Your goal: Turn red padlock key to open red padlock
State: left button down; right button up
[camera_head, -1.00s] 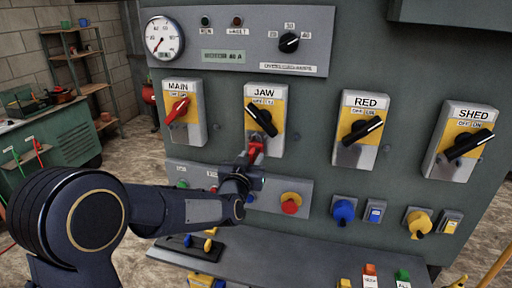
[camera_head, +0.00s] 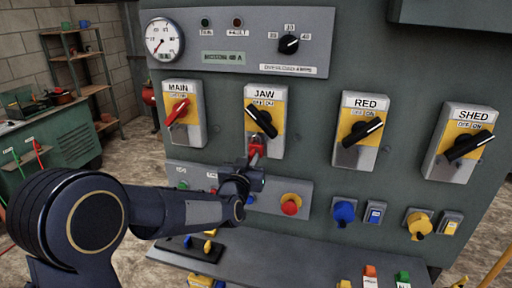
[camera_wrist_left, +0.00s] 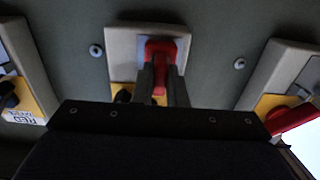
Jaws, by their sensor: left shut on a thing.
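The red padlock (camera_head: 257,149) hangs at the lower part of the JAW switch (camera_head: 264,98), whose black handle is tilted. It also shows in the left wrist view (camera_wrist_left: 163,46), straight ahead of the fingers. My left gripper (camera_head: 249,172) reaches up to it from below. In the left wrist view its fingers (camera_wrist_left: 162,80) are close together on a narrow red piece, the red padlock key (camera_wrist_left: 159,88), just at the padlock. The keyhole is hidden, and I cannot tell how far the key is turned. My right gripper is not in view.
The MAIN switch (camera_head: 178,110) with a red handle stands left of JAW; RED (camera_head: 361,131) and SHED (camera_head: 462,146) stand right. Below are a red stop button (camera_head: 291,205), a blue knob (camera_head: 343,212) and a yellow knob (camera_head: 419,224). A ledge (camera_head: 300,252) juts out underneath.

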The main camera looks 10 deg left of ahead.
pick_arm(q)
jog(key=shift+b, duration=0.3)
jog(key=shift+w+r, duration=0.1)
dwell(0.4)
jog(key=shift+m, duration=0.5)
jog(key=shift+m+p, duration=0.55)
jog(key=shift+m, duration=0.85)
jog(key=shift+w, duration=0.1)
jog(key=shift+r+m+p, duration=0.15)
jog(key=shift+m+p, duration=0.3)
jog(key=shift+m, duration=1.45)
